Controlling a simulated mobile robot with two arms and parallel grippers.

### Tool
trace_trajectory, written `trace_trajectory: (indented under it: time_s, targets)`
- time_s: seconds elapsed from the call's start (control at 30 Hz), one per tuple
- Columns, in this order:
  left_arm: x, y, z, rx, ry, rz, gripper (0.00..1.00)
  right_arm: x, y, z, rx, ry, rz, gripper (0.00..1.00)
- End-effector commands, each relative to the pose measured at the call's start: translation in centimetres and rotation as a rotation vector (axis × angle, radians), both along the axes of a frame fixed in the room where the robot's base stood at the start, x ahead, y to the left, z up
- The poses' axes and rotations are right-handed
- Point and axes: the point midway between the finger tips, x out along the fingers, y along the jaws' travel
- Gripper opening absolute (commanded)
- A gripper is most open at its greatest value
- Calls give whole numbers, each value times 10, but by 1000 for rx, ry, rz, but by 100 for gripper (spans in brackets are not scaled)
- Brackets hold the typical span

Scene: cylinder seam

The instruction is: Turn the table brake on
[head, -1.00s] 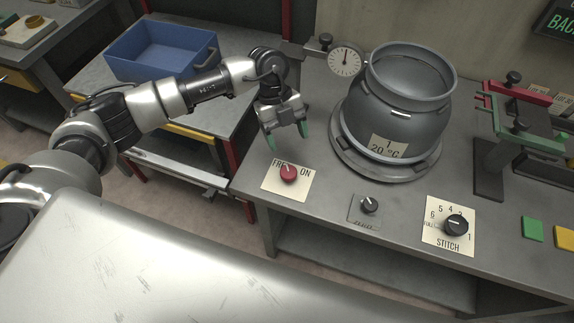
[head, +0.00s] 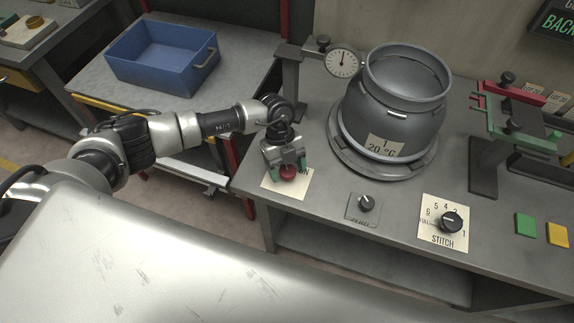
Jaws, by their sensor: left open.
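The table brake knob (head: 288,172) is red and round, on a cream label plate (head: 292,191) at the front left of the grey bench. The plate read FREE and ON a second ago; now my gripper covers most of the lettering. My left gripper (head: 287,174) is over the knob, pointing down, with its green-tipped fingers open, one on each side of it. I cannot tell whether the fingers touch it. The knob's pointer is hidden. My right gripper is not in view.
A grey cylinder (head: 393,110) marked 20 °C stands on a round table (head: 386,167) behind the knob, with a dial gauge (head: 341,63) beside it. A small black knob (head: 366,203) and the STITCH knob (head: 452,221) sit to the right. A blue bin (head: 150,71) stands at left.

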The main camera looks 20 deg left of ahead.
Motion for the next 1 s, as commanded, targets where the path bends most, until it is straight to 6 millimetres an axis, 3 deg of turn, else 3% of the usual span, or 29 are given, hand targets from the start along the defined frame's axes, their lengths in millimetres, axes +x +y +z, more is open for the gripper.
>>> trace_trajectory:
  time_s: [0.17, 0.5, 0.77, 1.0]
  targets:
    - [0, 0, 0, 0, 0, 0, 71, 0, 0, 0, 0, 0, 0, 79]
    - [0, 0, 0, 0, 0, 0, 22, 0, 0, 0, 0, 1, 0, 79]
    - [0, 0, -1, -1, -1, -30, 22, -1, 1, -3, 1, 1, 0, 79]
    - [1, -1, -2, 1, -1, -155, 22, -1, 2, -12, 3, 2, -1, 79]
